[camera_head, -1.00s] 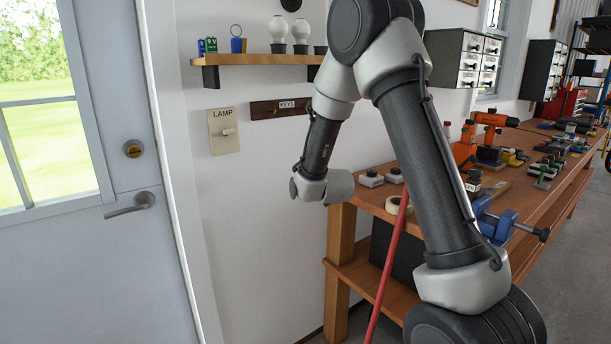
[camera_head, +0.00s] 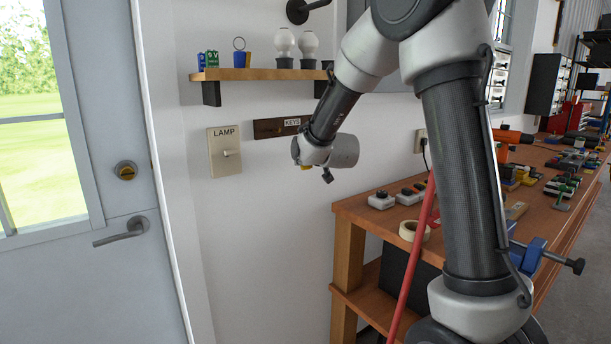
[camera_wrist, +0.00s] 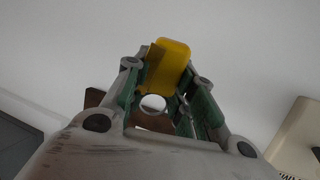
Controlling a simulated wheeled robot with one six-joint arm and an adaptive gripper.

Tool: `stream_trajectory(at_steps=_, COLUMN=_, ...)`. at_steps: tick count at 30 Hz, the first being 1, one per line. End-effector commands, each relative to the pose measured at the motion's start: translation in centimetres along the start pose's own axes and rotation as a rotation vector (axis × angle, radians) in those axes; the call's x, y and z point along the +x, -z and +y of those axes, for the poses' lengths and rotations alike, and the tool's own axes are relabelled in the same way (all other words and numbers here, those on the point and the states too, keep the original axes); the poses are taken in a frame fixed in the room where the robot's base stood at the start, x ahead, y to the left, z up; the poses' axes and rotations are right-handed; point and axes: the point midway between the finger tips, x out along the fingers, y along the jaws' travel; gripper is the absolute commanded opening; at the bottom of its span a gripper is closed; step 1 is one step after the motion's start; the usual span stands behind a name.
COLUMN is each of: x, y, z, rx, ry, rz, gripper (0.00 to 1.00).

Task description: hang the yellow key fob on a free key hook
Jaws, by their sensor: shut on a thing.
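The yellow key fob (camera_wrist: 170,66) is held between the green fingers of my gripper (camera_wrist: 163,88) in the wrist view. A pale ring (camera_wrist: 153,103) shows just below it, between the fingers. In the head view my wrist hides most of the gripper, and only a small yellow patch (camera_head: 307,167) shows under it. The dark brown KEYS board (camera_head: 268,129) is on the white wall, just above and left of my wrist. Its right end is behind my arm, and its hooks are too small to tell apart. Part of a brown board (camera_wrist: 95,97) shows behind my gripper in the wrist view.
The LAMP switch plate (camera_head: 224,160) is on the wall left of the board. A wooden shelf (camera_head: 262,75) with batteries, a blue ringed item and bulbs is above. The workbench (camera_head: 375,210) with tape and tools is at the right, the door (camera_head: 85,265) at the left.

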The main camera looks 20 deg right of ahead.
Motion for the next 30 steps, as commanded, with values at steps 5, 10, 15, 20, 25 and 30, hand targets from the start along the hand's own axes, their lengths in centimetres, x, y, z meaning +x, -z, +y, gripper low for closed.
stream_trajectory(at_steps=5, x=-2.9, y=5.4, z=-1.4, rx=-0.027, ry=0.078, rz=-0.007, gripper=0.07)
stream_trajectory(at_steps=10, x=-5.6, y=8.5, z=-2.8, rx=-0.054, ry=0.159, rz=-0.026, gripper=0.07)
stream_trajectory(at_steps=15, x=-7.5, y=10.0, z=-3.8, rx=-0.071, ry=0.212, rz=-0.036, gripper=0.07)
stream_trajectory(at_steps=20, x=-8.9, y=10.5, z=-4.7, rx=-0.086, ry=0.253, rz=-0.045, gripper=0.07)
stream_trajectory(at_steps=25, x=-11.0, y=9.2, z=-5.9, rx=-0.102, ry=0.300, rz=-0.066, gripper=0.07)
stream_trajectory(at_steps=30, x=-11.3, y=6.2, z=-5.9, rx=-0.102, ry=0.294, rz=-0.086, gripper=0.07)
